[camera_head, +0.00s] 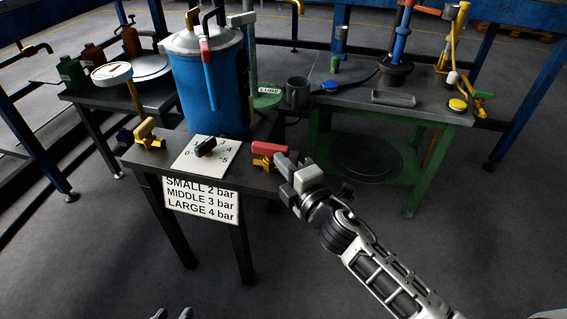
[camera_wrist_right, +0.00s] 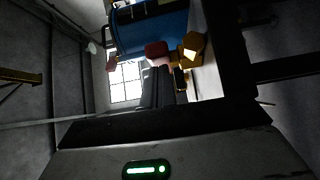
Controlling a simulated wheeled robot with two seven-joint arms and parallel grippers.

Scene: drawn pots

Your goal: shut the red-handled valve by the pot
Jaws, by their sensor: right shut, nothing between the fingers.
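The red-handled valve has a red lever (camera_head: 268,148) on a yellow body (camera_head: 264,163), at the right front corner of the pot's table. The lever lies roughly level, pointing right. The blue pot (camera_head: 210,85) stands behind it. My right gripper (camera_head: 287,167) is shut and empty, its fingertips close to the lever's right end; I cannot tell if they touch. The right wrist view shows the red lever (camera_wrist_right: 157,50) and yellow body (camera_wrist_right: 194,46) just beyond the fingers. Two pale tips of my left gripper (camera_head: 172,313) show at the bottom edge; their opening is unclear.
A black knob (camera_head: 205,147) on a white dial plate and a yellow-handled valve (camera_head: 146,131) sit left of the red one. A sign (camera_head: 200,200) hangs at the table front. A green bench (camera_head: 420,115) with tools stands right. The floor in front is clear.

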